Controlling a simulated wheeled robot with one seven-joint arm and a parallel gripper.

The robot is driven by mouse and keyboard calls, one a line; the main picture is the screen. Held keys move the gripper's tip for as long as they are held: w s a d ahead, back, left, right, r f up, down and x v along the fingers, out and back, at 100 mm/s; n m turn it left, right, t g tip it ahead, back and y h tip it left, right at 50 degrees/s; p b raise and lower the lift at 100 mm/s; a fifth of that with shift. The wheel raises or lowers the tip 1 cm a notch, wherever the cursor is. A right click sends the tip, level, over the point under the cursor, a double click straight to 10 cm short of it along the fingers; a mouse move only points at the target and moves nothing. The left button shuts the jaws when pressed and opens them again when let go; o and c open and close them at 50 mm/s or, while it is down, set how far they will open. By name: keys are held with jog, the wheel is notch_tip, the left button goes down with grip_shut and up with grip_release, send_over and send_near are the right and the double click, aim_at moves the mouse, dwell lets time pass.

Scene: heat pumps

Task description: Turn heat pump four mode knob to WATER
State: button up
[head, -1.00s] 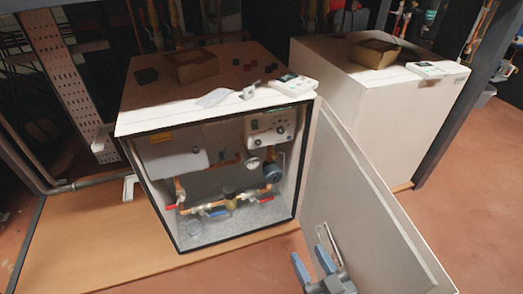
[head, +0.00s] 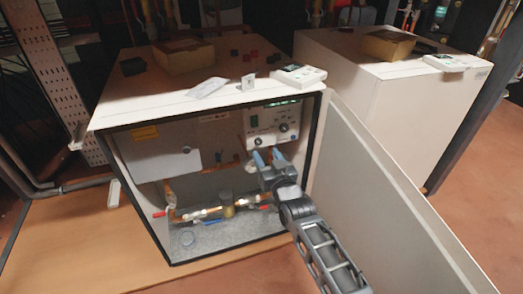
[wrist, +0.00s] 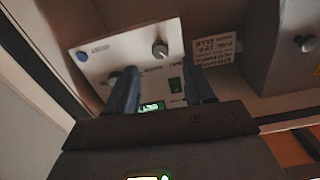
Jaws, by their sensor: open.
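The open heat pump (head: 215,103) has a white control panel (head: 270,117) at the upper right of its inside. In the wrist view the panel (wrist: 115,52) appears upside down. One knob (wrist: 160,50) shows clearly beyond the fingers; another knob (wrist: 112,78) is partly hidden by the left finger. A blue button (wrist: 82,57) is near the panel's corner. My gripper (head: 267,154) is open and empty, just in front of and below the panel. Knob labels are unreadable.
The open door (head: 385,185) stands to the right of my arm. A white box (head: 160,152) and copper pipes with valves (head: 228,210) fill the rest of the cabinet. A second, closed heat pump (head: 390,105) stands at the right.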

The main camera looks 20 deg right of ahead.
aim_at(259, 143)
jog(key=w+b, duration=0.2)
jog(key=w, duration=0.2)
jog(key=shift+f, duration=0.15)
jog(key=shift+w+b, duration=0.3)
jog(key=shift+w, duration=0.3)
jog(key=shift+c, duration=0.2)
grip_shut()
jog(key=shift+m, duration=0.3)
jog(key=m+b, duration=0.2)
jog(key=m, duration=0.3)
jog(key=shift+m, duration=0.3)
jog(key=m+b, duration=0.1)
jog(key=m, duration=0.4)
jog(key=shift+m, duration=0.3)
